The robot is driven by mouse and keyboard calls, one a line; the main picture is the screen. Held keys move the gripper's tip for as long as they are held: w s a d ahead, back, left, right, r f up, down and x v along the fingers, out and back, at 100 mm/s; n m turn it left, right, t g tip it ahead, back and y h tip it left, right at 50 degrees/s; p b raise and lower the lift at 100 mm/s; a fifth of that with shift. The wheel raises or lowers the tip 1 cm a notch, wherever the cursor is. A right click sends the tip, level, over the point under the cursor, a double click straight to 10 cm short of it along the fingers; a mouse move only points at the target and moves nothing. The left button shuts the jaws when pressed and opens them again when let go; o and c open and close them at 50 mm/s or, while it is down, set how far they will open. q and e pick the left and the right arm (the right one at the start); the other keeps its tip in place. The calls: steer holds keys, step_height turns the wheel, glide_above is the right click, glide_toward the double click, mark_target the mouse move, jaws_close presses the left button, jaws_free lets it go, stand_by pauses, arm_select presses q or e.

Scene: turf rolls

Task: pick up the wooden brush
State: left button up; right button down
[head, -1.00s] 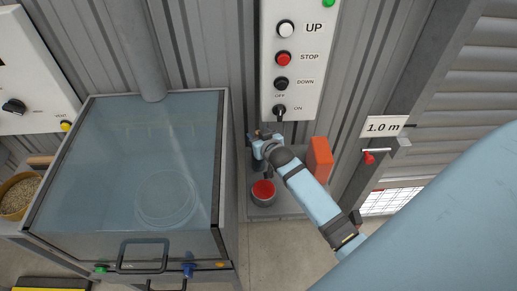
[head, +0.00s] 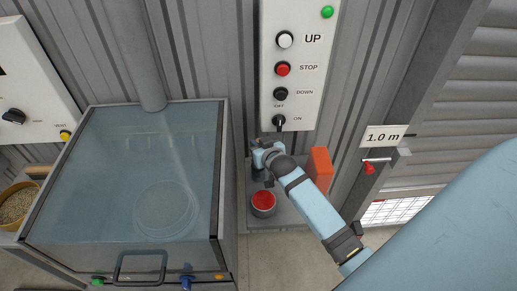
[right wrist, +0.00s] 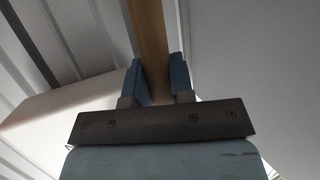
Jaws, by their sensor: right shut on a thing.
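In the right wrist view, a long wooden handle (right wrist: 150,45), which I take to be the wooden brush, runs up between the two blue fingers of my right gripper (right wrist: 158,82). The fingers are shut on it. The brush's head is not visible there. In the head view, my right gripper (head: 262,154) is by the corrugated wall, just below the switch panel and above a small shelf. The brush cannot be made out clearly there. My left gripper is not in view.
A grey panel (head: 300,60) with buttons hangs above the gripper. A cup with red contents (head: 263,203) and an orange block (head: 320,167) stand on the grey shelf (head: 290,212). A glass-topped cabinet (head: 115,145) stands close on the left, and a red-handled lever (head: 369,168) is at right.

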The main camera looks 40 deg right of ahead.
step_height(320, 180, up, 10)
steer(key=shift+f+b, duration=0.1)
steer(key=shift+b, duration=0.3)
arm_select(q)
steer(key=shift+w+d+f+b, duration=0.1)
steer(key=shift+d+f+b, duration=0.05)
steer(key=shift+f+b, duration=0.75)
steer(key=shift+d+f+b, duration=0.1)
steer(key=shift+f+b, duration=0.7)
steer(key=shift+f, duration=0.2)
arm_select(e)
steer(key=s+a, duration=0.3)
steer(key=s, duration=0.6)
steer(key=s+a, duration=0.3)
steer(key=s, duration=0.6)
steer(key=shift+s, duration=0.15)
steer(key=shift+f, duration=0.1)
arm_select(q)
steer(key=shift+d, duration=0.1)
arm_select(e)
steer(key=shift+d, duration=0.1)
